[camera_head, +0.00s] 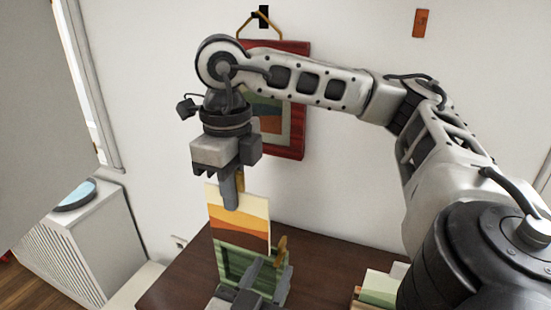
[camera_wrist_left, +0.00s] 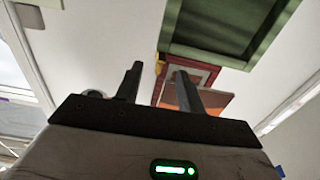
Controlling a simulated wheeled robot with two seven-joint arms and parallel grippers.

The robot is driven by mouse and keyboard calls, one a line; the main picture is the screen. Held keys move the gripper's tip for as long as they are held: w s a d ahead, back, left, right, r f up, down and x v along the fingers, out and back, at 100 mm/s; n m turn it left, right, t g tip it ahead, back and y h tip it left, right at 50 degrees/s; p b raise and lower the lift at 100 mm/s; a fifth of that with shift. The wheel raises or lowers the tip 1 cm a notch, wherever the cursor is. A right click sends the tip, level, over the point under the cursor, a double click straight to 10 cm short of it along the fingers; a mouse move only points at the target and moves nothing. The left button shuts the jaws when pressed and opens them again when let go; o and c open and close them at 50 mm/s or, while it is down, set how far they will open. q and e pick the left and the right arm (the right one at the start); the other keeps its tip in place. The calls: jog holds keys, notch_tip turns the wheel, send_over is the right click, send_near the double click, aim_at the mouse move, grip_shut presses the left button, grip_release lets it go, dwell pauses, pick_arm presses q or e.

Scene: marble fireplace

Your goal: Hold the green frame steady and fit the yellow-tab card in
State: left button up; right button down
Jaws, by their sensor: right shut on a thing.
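The card (camera_head: 240,219), with cream, orange and dark brown bands, hangs upright from my right gripper (camera_head: 231,192) in the head view. That gripper is shut on its yellow tab (camera_head: 241,181), partly hidden by the finger. The card's lower edge meets the top of the green frame (camera_head: 231,265); I cannot tell if it is inside. The frame stands on the table, and its panel also shows in the left wrist view (camera_wrist_left: 215,25). My left gripper (camera_head: 268,277) is low in front of the frame. Its fingers (camera_wrist_left: 158,80) are apart with nothing between them.
A dark brown table (camera_head: 185,281) carries the frame. A brass-coloured piece (camera_head: 281,247) rises at the frame's right. Pale and green items (camera_head: 379,288) lie at the table's right. A red-framed picture (camera_head: 303,115) hangs on the wall behind my right arm. A white cabinet (camera_head: 95,245) stands left.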

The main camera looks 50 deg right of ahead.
aim_at(279, 255)
pick_arm(q)
jog(key=shift+x, duration=1.9)
grip_shut()
pick_arm(e)
jog(key=shift+d, duration=0.15)
jog(key=shift+w+d, duration=0.2)
jog(key=shift+d, duration=0.45)
jog(key=shift+w+d, duration=0.2)
jog(key=shift+d, duration=0.45)
jog(key=shift+d, duration=0.15)
jog(key=shift+f, duration=0.2)
